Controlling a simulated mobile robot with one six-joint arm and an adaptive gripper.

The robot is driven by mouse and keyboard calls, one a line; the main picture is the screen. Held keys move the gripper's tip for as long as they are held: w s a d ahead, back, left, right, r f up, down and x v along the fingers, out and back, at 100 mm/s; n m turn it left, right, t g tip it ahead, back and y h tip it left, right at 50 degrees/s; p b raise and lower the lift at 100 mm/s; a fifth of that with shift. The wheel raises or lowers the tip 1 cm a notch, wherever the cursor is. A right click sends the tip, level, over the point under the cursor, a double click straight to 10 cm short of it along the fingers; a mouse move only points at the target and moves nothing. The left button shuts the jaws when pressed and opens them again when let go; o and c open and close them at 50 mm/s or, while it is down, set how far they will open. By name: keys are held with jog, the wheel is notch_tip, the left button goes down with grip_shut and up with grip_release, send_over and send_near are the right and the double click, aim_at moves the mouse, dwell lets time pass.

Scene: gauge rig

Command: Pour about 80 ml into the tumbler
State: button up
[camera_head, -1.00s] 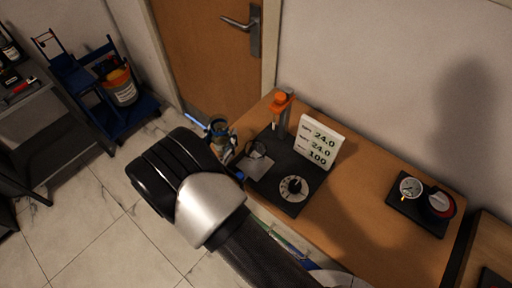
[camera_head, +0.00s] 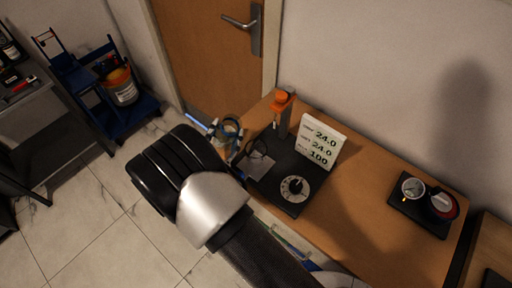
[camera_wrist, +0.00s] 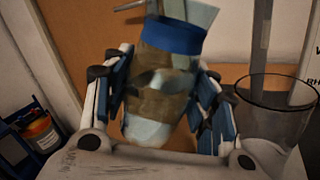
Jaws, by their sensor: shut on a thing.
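My gripper (camera_wrist: 160,90) is shut on a vessel (camera_wrist: 165,85) with a blue collar, a brown band round its middle and a pale glassy lower end. It leans a little in the wrist view. In the head view the vessel (camera_head: 230,128) is partly hidden by my arm, left of the tumbler. The tumbler (camera_wrist: 272,112) is clear and stands upright, apart from the vessel, at the right of the wrist view. In the head view the tumbler (camera_head: 257,148) stands on the black rig. I cannot make out liquid in either.
The black rig board (camera_head: 285,172) carries an orange-topped post (camera_head: 283,112), a white display (camera_head: 320,142) reading 24.0, 24.0 and 100, and a dial (camera_head: 294,188). A small gauge board (camera_head: 422,207) lies farther right. Bare wooden table (camera_head: 355,205) lies between. A door stands behind.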

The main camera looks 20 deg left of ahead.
aim_at(224, 137)
notch_tip(224, 137, up, 2)
jog(key=shift+d+r+m, duration=0.1)
jog(key=shift+d+m, duration=0.05)
jog(key=shift+m, duration=0.25)
jog(key=shift+d+r+m, duration=0.4)
jog(key=shift+r+m, duration=0.15)
jog(key=shift+m, duration=0.45)
jog(key=shift+f+m+t+h+b, duration=0.3)
jog(key=shift+m+t+h+b, duration=0.15)
jog(key=shift+m, duration=0.55)
jog(key=f+b, duration=0.1)
jog(key=f+m+b, duration=0.2)
jog(key=shift+a, duration=0.25)
jog(key=shift+r+m+h, duration=0.2)
jog(key=shift+m+h, duration=0.05)
jog(key=shift+m, duration=0.25)
jog(key=shift+a+m+t+b, duration=0.1)
jog(key=shift+m+t+b, duration=0.15)
jog(key=shift+m+b, duration=0.25)
jog(key=shift+r+m, duration=0.3)
jog(key=shift+m, duration=0.2)
jog(key=shift+r+m+h, duration=0.25)
jog(key=shift+m+h, duration=0.15)
jog(key=shift+m, duration=0.1)
jog(key=shift+d+r+m+h+b, duration=0.35)
jog(key=shift+d+r+m, duration=0.15)
jog(key=shift+m, duration=0.5)
